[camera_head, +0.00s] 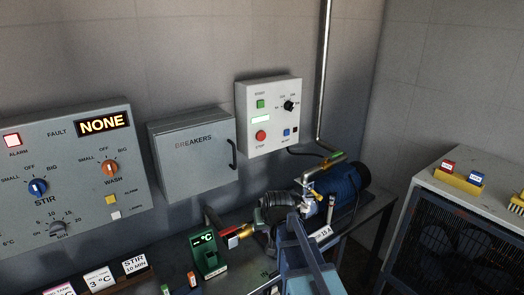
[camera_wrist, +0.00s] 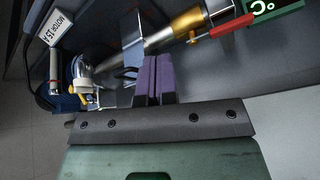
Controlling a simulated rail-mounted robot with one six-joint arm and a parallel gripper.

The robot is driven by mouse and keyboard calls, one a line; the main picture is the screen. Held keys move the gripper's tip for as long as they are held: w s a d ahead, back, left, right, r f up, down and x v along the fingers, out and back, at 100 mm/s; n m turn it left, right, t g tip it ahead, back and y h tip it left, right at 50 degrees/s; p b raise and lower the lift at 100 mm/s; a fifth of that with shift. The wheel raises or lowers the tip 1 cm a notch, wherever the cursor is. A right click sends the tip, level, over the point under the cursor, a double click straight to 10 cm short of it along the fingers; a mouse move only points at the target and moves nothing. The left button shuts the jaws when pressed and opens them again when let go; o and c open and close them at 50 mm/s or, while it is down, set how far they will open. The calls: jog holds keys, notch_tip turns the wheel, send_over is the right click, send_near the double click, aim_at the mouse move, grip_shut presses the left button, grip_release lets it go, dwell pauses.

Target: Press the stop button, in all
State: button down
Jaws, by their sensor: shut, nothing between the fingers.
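The stop button is a round red button (camera_head: 261,135) low on the left side of a white control box (camera_head: 290,92) on the back wall. A small label that seems to read STOP sits just below it. My gripper (camera_wrist: 152,60) shows in the wrist view as two purple fingers pressed together, with nothing between them. It points at pipework, and the red button is not in the wrist view. In the head view my blue-grey arm (camera_head: 305,262) is over the bench, below and apart from the white box. The fingertips are hard to make out there.
The same box has a green button (camera_head: 261,104), a black knob (camera_head: 289,106) and a blue button (camera_head: 287,132). A grey breakers box (camera_head: 190,165) is to its left. A blue motor (camera_head: 345,182) and a green meter (camera_head: 208,255) stand on the bench. The wall before the box is clear.

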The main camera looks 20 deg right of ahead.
aim_at(261, 136)
jog(key=w+d+r+t+b, duration=0.1)
jog(key=w+d+t, duration=0.1)
jog(key=w, duration=0.3)
jog(key=w+d+r+m+t+h+b, duration=0.1)
jog(key=w+d+t+b, duration=0.1)
jog(key=w, duration=0.3)
jog(key=w+d+r+t+h+b, duration=0.1)
jog(key=w+d+t, duration=0.1)
jog(key=w+t, duration=0.2)
jog(key=shift+w+d+r+m, duration=0.15)
jog(key=shift+w, duration=0.25)
jog(key=shift+w+d+r+m, duration=0.15)
jog(key=shift+w, duration=0.2)
jog(key=w+d+r+m+t+h, duration=0.1)
jog(key=d+r+m+t+h, duration=0.1)
jog(key=r, duration=0.5)
jog(key=w+d+r+m+t+h, duration=0.1)
jog(key=d+r+t+h, duration=0.2)
jog(key=r+t, duration=0.3)
jog(key=shift+r+m+t+h+b, duration=0.3)
jog(key=shift+r+m+h+b, duration=0.15)
jog(key=shift+h, duration=0.45)
jog(key=shift+w+a, duration=0.4)
jog(key=shift+w, duration=1)
jog(key=shift+w+a, duration=0.45)
jog(key=shift+w, duration=0.95)
jog(key=shift+w+a, duration=0.4)
jog(key=shift+w, duration=1)
jog(key=shift+w, duration=0.1)
